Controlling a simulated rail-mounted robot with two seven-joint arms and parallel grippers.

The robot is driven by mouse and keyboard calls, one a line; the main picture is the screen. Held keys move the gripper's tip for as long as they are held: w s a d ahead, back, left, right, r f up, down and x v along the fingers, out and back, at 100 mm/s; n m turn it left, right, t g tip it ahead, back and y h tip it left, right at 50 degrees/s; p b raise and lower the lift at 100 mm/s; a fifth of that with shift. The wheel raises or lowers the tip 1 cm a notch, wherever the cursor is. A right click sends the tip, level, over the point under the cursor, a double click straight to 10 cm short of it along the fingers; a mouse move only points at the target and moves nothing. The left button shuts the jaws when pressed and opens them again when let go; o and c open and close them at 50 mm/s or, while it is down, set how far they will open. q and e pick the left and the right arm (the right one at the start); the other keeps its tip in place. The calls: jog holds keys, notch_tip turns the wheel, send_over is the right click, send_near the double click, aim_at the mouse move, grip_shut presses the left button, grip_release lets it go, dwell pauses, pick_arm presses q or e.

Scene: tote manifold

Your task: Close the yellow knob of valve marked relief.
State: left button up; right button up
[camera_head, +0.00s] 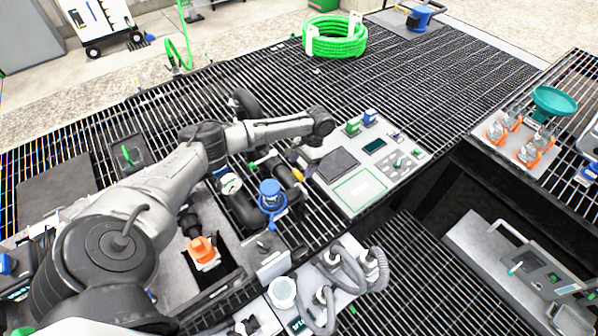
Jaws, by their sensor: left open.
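A small yellow knob (297,174) shows on the dark pipe manifold in the middle of the view. It is small and partly covered, so its turn position cannot be told. No "relief" marking can be read. My left arm reaches in from the left, and my left gripper (307,163) points down right beside the yellow knob. The gripper is open; whether a finger touches the knob cannot be told. My right gripper is not in view.
A blue valve cap (271,194) and a white gauge (231,184) stand close by on the manifold. An orange knob (203,250) is nearer. A control panel (366,163) lies just right of the gripper. A green hose coil (334,38) lies at the back on the open grating.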

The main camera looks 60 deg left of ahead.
aim_at(298, 172)
pick_arm(q)
jog(key=shift+x, duration=1.55)
